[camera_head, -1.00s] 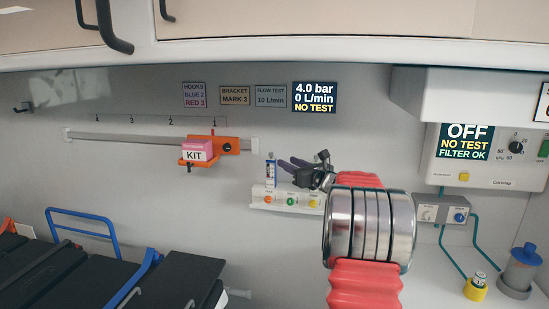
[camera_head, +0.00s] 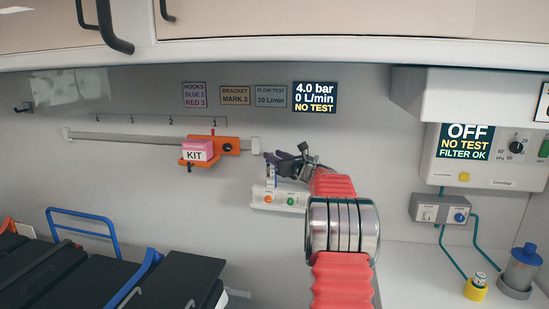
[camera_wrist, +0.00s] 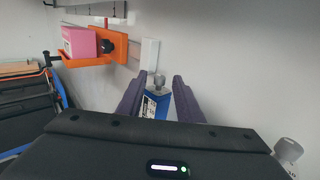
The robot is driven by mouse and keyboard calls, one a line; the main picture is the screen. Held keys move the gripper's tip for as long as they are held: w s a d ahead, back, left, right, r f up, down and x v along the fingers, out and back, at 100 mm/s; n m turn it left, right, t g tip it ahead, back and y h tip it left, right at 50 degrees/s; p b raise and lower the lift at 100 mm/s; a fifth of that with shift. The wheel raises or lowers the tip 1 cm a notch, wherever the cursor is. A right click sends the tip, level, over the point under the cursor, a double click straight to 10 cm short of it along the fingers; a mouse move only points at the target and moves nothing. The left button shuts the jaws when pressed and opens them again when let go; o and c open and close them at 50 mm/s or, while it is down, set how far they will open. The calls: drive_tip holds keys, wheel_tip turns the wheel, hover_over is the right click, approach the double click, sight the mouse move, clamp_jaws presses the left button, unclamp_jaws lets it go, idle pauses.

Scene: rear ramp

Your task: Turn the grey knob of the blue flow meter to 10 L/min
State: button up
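The blue flow meter (camera_head: 270,174) stands upright on the white wall outlet panel, partly hidden by my gripper in the head view. In the wrist view the blue flow meter (camera_wrist: 154,105) shows between my fingers, with its grey knob (camera_wrist: 159,80) on top. My gripper (camera_wrist: 158,88) is open, one purple finger on each side of the knob, with a gap to each; I see no contact. In the head view my gripper (camera_head: 271,161) is at the top of the meter. The display (camera_head: 315,97) reads 4.0 bar, 0 L/min, NO TEST.
An orange bracket (camera_head: 220,146) with a pink KIT box (camera_head: 197,151) sits on the wall rail to the left. The suction unit (camera_head: 485,150) hangs at right. A stretcher (camera_head: 130,283) fills the lower left. A FLOW TEST 10 L/min sign (camera_head: 271,96) is on the wall.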

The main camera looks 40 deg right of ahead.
drive_tip(key=shift+c, duration=0.5)
clamp_jaws()
drive_tip(key=shift+w+a+r+h, duration=0.1)
drive_tip(key=shift+h, duration=0.4)
drive_tip(key=shift+r+m, duration=0.1)
drive_tip(key=shift+m, duration=0.3)
drive_tip(key=shift+a+m+h, duration=0.15)
drive_tip(key=shift+m+h, duration=0.55)
drive_tip(key=shift+h, duration=0.5)
drive_tip(key=shift+a+g+h, duration=0.1)
drive_tip(key=shift+g+h, duration=0.2)
drive_tip(key=shift+w+a+m+g+h, duration=0.1)
drive_tip(key=shift+m+g+h, duration=0.5)
drive_tip(key=shift+m+h, duration=0.5)
drive_tip(key=shift+g+h, duration=0.3)
drive_tip(key=shift+h, duration=0.1)
